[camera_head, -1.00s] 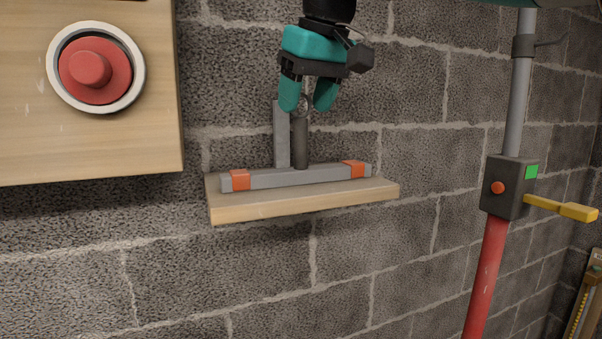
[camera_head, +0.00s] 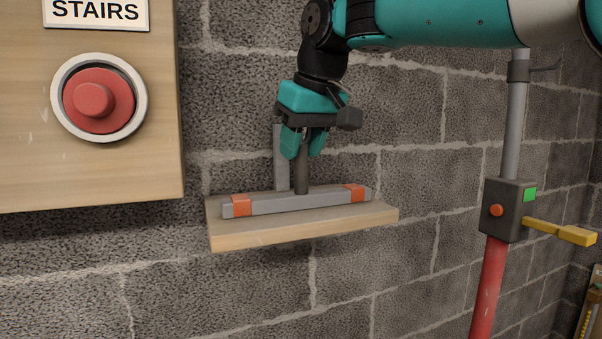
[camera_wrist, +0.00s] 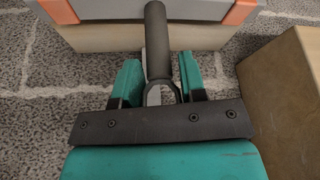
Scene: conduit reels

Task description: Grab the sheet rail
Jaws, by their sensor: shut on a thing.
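The sheet rail (camera_head: 270,205) is a grey bar with orange blocks at both ends, lying on a wooden shelf (camera_head: 330,228). A dark round handle (camera_head: 301,178) stands up from it, and a flat grey upright (camera_head: 281,155) stands beside the handle. My teal gripper (camera_head: 301,152) points down from above and is shut on the handle near its top. In the wrist view the handle (camera_wrist: 157,50) runs between the teal fingers (camera_wrist: 160,85), and the bar (camera_wrist: 195,9) shows at the top edge. The fingers hide the handle's upper end.
A wooden board with a red button (camera_head: 98,98) and a STAIRS sign (camera_head: 97,10) is at the left. A pole with a dark box (camera_head: 508,210) and a yellow lever (camera_head: 560,231) stands at the right. A block wall is behind the shelf; below it is free.

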